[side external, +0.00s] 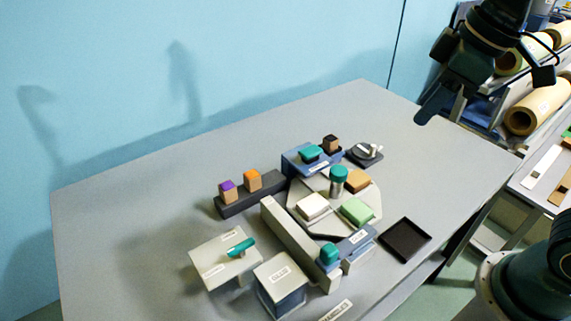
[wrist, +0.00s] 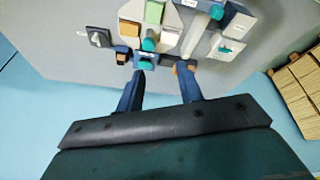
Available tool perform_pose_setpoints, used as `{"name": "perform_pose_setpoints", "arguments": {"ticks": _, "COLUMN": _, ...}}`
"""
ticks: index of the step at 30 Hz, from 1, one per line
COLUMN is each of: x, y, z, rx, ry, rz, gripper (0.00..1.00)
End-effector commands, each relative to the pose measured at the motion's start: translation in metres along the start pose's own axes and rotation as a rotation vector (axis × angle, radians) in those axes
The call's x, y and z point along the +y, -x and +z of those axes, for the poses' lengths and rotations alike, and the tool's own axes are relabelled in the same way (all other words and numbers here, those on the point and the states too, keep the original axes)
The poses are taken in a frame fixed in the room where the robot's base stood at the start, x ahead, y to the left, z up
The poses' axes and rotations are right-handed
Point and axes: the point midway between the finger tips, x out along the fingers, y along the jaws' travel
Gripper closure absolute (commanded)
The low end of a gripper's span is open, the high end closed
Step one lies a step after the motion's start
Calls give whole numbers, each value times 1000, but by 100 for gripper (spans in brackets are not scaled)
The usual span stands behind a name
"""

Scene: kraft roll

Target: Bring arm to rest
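My gripper (side external: 428,108) is up at the upper right of the side view, above the far right part of the table and apart from the objects on it. In the wrist view its two blue fingers (wrist: 161,72) stand apart with nothing held between them. The grey table (side external: 130,210) lies below, carrying a round-cornered fixture plate with a teal-topped cylinder (side external: 338,180), a green block (side external: 356,211), a white block (side external: 312,206) and a tan block (side external: 358,181).
A dark rack (side external: 262,197) holds purple-topped and orange-topped blocks. A blue stand (side external: 297,165), a white box (side external: 280,284), a pale box with a teal handle (side external: 240,247) and an empty black tray (side external: 405,240) surround the plate. Kraft rolls (side external: 540,105) sit at right. The table's left side is clear.

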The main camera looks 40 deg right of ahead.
Motion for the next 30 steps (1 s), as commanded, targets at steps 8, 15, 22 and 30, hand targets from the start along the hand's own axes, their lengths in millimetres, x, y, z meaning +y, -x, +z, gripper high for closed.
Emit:
{"name": "perform_pose_setpoints", "arguments": {"ticks": 8, "x": 10, "y": 8, "z": 63, "rx": 72, "ry": -247, "rz": 58, "gripper": 64}}
{"name": "perform_pose_setpoints", "arguments": {"ticks": 15, "x": 10, "y": 6, "z": 99, "rx": 119, "ry": -399, "rz": 93, "gripper": 64}}
{"name": "perform_pose_setpoints", "arguments": {"ticks": 22, "x": 9, "y": 4, "z": 109, "rx": 131, "ry": -443, "rz": 102, "gripper": 64}}
{"name": "perform_pose_setpoints", "arguments": {"ticks": 30, "x": 9, "y": 4, "z": 109, "rx": 130, "ry": -442, "rz": 101, "gripper": 64}}
